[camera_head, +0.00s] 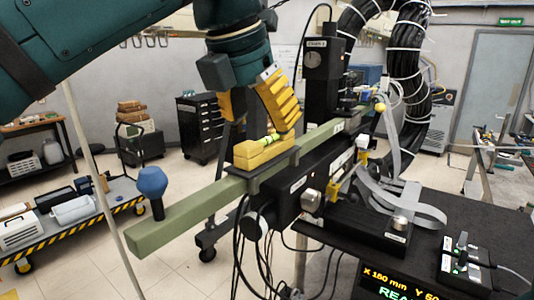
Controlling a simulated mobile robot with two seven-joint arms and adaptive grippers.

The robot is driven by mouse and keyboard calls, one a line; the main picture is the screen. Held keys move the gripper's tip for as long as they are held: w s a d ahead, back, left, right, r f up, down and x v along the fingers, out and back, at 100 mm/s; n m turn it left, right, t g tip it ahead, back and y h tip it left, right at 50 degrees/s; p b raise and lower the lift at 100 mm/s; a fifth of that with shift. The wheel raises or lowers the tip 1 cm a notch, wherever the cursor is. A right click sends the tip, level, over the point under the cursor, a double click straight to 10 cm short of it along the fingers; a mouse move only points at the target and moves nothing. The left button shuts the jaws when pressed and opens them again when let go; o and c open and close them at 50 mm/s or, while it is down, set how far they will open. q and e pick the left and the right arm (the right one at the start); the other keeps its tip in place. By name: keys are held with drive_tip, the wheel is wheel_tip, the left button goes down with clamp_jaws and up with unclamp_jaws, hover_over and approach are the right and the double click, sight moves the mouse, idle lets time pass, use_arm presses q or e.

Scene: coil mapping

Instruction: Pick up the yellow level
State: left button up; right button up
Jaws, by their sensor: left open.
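The yellow level (258,153) is a small block with a green vial on top. I cannot tell whether the finger touches the level. The other finger is partly hidden behind the gripper. My right gripper is not in view.
A blue knob (151,183) stands on the bar's near left end. A black stage assembly (320,75) with cables rises just right of the level. A cart (90,205) stands at left.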

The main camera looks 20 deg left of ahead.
sight(266, 145)
use_arm(q)
drive_tip(key=shift+a+x, duration=0.2)
drive_tip(key=shift+x, duration=2.45)
